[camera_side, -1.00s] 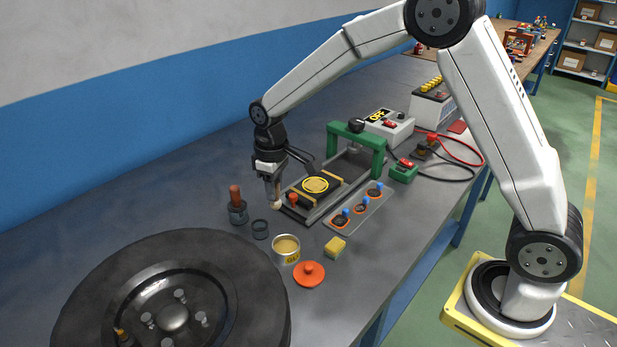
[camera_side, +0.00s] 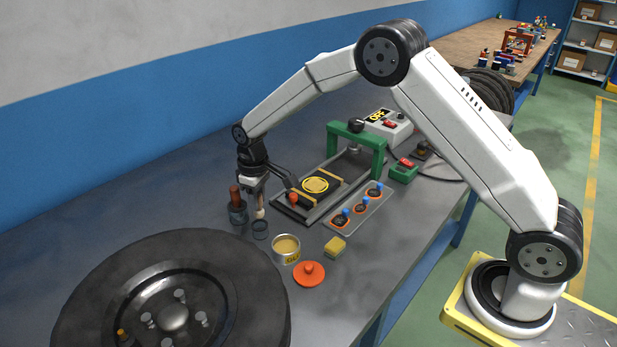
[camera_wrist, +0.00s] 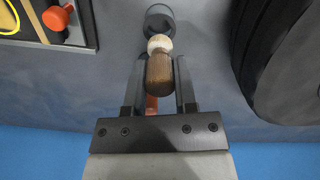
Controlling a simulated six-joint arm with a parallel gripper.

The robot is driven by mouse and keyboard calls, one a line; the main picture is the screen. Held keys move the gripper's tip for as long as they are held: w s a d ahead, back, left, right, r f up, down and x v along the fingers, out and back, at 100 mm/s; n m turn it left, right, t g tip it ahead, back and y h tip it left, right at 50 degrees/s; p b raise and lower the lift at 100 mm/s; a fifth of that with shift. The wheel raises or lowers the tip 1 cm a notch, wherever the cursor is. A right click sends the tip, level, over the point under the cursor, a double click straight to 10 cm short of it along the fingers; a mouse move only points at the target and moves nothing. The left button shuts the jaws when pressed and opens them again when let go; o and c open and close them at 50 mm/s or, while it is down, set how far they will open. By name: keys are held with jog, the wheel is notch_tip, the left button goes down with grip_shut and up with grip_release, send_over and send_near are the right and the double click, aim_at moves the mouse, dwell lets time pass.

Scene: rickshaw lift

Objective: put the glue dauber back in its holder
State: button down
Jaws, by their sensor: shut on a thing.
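My gripper (camera_side: 257,194) is shut on the glue dauber, which has a brown wooden handle and a pale round tip (camera_side: 261,213). In the wrist view the dauber (camera_wrist: 160,68) sits between the two fingers (camera_wrist: 160,80), with its tip toward the top of the picture. An empty dark round cup (camera_side: 260,229), which looks like the holder, stands on the bench just below the tip in the side view. In the wrist view the cup (camera_wrist: 159,15) is just beyond the tip. The dauber appears to be above the cup and outside it; the exact gap is unclear.
A dark pot with a brown-handled tool (camera_side: 237,206) stands close left of the cup. A large black wheel (camera_side: 80,290) fills the near left. A green-framed press (camera_side: 355,135) stands behind.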

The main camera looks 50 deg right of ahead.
aim_at(258, 212)
jog(key=shift+w+f, duration=0.15)
jog(key=shift+f, duration=1.65)
jog(key=shift+f, duration=0.6)
jog(key=shift+c, duration=2)
grip_release()
jog(key=shift+r, duration=0.1)
notch_tip(258, 212, up, 13)
jog(key=shift+r, duration=0.1)
